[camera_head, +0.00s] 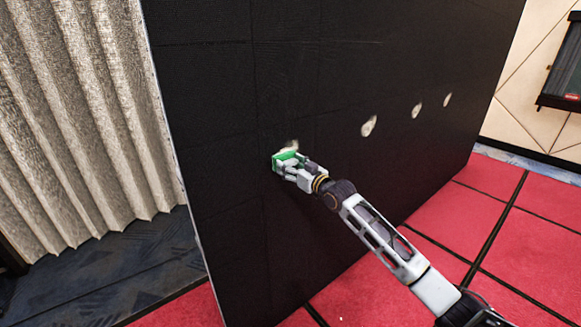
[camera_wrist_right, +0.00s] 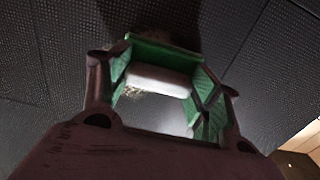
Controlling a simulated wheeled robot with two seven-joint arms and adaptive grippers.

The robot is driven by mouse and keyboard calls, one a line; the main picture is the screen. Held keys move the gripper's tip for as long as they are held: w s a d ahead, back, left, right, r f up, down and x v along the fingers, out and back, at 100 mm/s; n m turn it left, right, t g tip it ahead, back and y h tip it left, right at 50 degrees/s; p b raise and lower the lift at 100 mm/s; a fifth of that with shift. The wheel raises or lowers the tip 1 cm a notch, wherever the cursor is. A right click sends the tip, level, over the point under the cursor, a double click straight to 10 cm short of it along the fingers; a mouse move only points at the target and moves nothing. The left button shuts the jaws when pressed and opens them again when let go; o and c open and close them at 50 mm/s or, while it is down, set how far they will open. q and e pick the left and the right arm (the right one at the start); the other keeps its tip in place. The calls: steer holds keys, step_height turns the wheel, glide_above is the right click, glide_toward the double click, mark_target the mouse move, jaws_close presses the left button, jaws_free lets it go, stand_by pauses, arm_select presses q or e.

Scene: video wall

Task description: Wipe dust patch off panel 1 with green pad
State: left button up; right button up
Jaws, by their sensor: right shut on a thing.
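My right gripper (camera_head: 287,168) is shut on the green pad (camera_head: 279,161) and holds it up at the black video wall (camera_head: 215,110). The pad also shows between the fingers in the right wrist view (camera_wrist_right: 165,48), with a white part between its green sides. A pale dust patch (camera_head: 289,147) shows just above and behind the pad in the head view, partly hidden by it. A bit of pale dust shows past the white part in the wrist view. I cannot tell whether the pad touches the wall. My left gripper is not in view.
Three more pale patches (camera_head: 368,126) lie in a row to the right on the wall. A grey pleated curtain (camera_head: 80,120) hangs left of the wall. Red floor tiles (camera_head: 530,240) lie at the right, and a dark framed screen (camera_head: 563,75) hangs on the far wall.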

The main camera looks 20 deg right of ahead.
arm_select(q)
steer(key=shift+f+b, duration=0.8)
arm_select(e)
steer(key=shift+w+d, duration=0.25)
steer(key=shift+d, duration=0.35)
steer(key=shift+w+d, duration=0.25)
steer(key=shift+d, duration=0.4)
steer(key=shift+w+d, duration=0.25)
steer(key=shift+d, duration=0.35)
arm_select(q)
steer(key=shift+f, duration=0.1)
arm_select(e)
steer(key=shift+d, duration=0.1)
arm_select(q)
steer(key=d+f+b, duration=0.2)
steer(key=b, duration=0.1)
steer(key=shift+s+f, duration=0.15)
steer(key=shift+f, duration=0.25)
arm_select(e)
steer(key=d, duration=0.1)
steer(key=w+d, duration=0.1)
steer(key=d, duration=0.1)
steer(key=shift+w+d+f, duration=0.1)
steer(key=shift+w+d, duration=0.1)
steer(key=shift+d, duration=0.05)
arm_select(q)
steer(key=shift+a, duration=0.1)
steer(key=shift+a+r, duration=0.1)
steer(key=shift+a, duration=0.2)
